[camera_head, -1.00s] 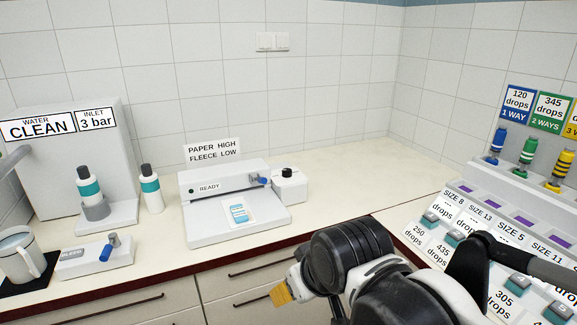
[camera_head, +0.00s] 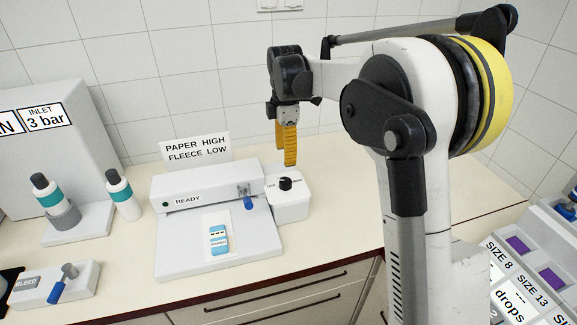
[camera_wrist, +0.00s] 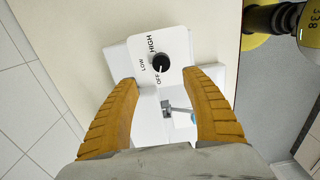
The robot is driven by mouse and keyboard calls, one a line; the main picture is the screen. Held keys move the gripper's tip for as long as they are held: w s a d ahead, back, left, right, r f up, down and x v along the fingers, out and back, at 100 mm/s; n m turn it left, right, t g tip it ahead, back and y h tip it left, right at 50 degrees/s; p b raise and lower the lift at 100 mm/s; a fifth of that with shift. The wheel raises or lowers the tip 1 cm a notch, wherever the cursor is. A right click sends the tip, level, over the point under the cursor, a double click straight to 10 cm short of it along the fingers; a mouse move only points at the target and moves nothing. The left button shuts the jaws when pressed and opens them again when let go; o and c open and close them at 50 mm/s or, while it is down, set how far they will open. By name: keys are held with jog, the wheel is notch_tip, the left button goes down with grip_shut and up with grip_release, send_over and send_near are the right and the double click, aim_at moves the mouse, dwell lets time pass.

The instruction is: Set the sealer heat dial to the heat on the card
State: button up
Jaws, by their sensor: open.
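The sealer (camera_head: 215,215) is a white machine with a sign reading READY and a small blue-tipped lever on its front. Its heat dial is a black knob (camera_head: 285,184) on a white box (camera_head: 291,208) at its right. In the wrist view the knob (camera_wrist: 160,62) has LOW, HIGH and OFF around it; a pale mark on it seems toward OFF. The card (camera_head: 196,150) reads PAPER HIGH, FLEECE LOW. A pouch with a blue label (camera_head: 219,241) lies on the sealer; its print is too small to read surely. My gripper (camera_head: 286,152) is open and empty, pointing down above the box, apart from the knob.
Bottles with teal bands (camera_head: 122,195), a grey machine (camera_head: 55,130) and a BLEED valve block (camera_head: 50,287) stand left. A sloped drops panel (camera_head: 510,270) is at right. The counter right of the dial box is clear.

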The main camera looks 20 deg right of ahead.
aim_at(285, 180)
notch_tip(285, 180, down, 10)
jog(key=b, duration=0.3)
jog(key=shift+s+a+f+b, duration=0.15)
jog(key=shift+f+b, duration=0.1)
jog(key=shift+b, duration=0.15)
jog(key=shift+c, duration=0.5)
jog(key=c, duration=1.1)
